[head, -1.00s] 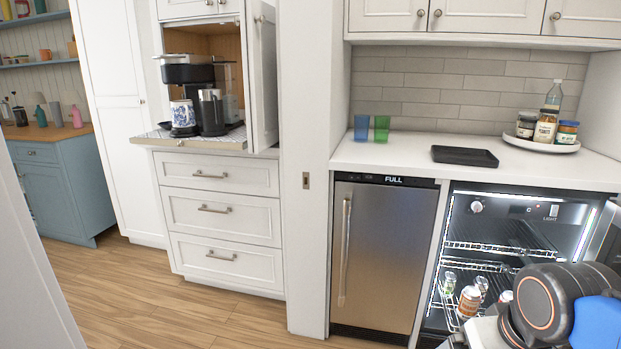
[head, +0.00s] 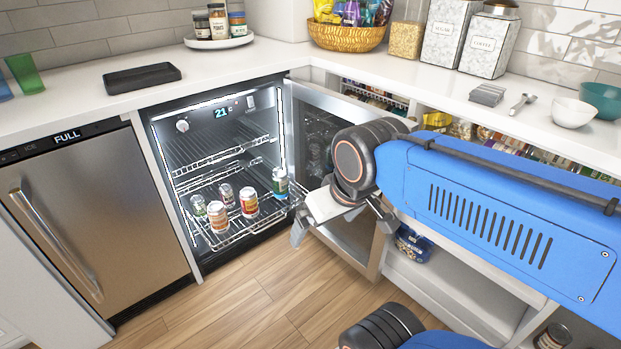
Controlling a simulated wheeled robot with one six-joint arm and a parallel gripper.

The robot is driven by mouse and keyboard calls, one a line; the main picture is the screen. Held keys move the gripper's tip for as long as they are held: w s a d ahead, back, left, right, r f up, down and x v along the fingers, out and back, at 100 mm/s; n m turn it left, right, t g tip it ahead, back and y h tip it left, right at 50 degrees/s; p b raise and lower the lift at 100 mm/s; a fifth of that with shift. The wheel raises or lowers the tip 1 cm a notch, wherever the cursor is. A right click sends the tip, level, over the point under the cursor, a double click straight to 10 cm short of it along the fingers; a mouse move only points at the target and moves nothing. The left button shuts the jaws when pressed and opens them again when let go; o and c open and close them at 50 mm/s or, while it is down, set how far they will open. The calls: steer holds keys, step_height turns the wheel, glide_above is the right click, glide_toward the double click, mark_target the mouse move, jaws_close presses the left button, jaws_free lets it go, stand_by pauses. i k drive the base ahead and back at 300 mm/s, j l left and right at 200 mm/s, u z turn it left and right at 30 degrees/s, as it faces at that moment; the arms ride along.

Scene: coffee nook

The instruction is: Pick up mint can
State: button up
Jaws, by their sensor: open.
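Several cans stand on the lower wire rack of the open drinks fridge (head: 215,143). A green can with a pale label (head: 280,181) stands at the rack's right, by the door side. A pale greenish can (head: 199,206) stands at the left. Two orange-red and white cans (head: 249,202) and a silver can (head: 226,194) stand between them. I cannot tell for certain which greenish can is the mint one. My gripper (head: 341,228) is open and empty, in front of the fridge and to the right of the cans, apart from them.
The fridge door (head: 345,125) stands open behind my arm. A steel ice maker (head: 92,218) is left of the fridge. A black tray (head: 142,78) lies on the counter above. Open shelves (head: 450,280) stand at right. The wood floor before the fridge is clear.

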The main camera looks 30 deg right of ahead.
mark_target(281, 180)
steer(key=k+j+z, duration=0.1)
steer(key=z, duration=0.35)
steer(key=i+j+z, duration=0.2)
steer(key=i, duration=0.2)
steer(key=i+j+z, duration=0.25)
steer(key=i+j, duration=0.25)
steer(key=i+j+z, duration=0.35)
steer(key=j+z, duration=0.4)
steer(key=k+j+z, duration=0.1)
steer(key=j+z, duration=0.2)
steer(key=z, duration=0.15)
steer(key=k+j+z, duration=0.1)
steer(key=j+z, duration=0.3)
steer(key=k+j+z, duration=0.15)
steer(key=z, duration=0.25)
